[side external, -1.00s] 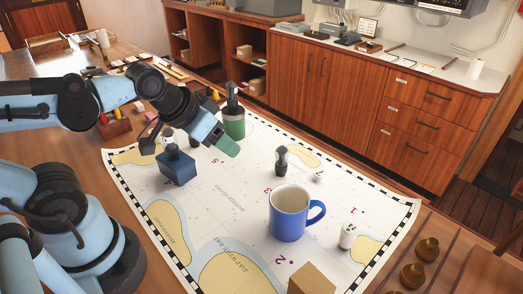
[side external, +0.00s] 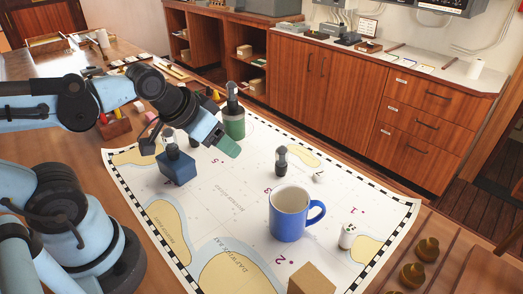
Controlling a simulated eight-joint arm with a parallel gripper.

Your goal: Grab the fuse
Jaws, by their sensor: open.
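My gripper (side external: 221,141), with green fingertips, hangs above the left part of the paper chart (side external: 235,185). It is open and nothing shows between its fingers. I cannot tell for sure which thing is the fuse. One small white cylinder (side external: 347,236) with dark marks stands on the chart right of the blue mug. A smaller white piece (side external: 319,177) lies behind the mug. Both are well to the right of my gripper and apart from it.
A blue mug (side external: 287,218) stands mid-chart. A dark stamp-like object (side external: 281,161), a green-based one (side external: 233,120) and a blue block-based one (side external: 177,167) stand around. A cardboard box (side external: 312,280) is at the front edge. Brass knobs (side external: 412,274) sit at right.

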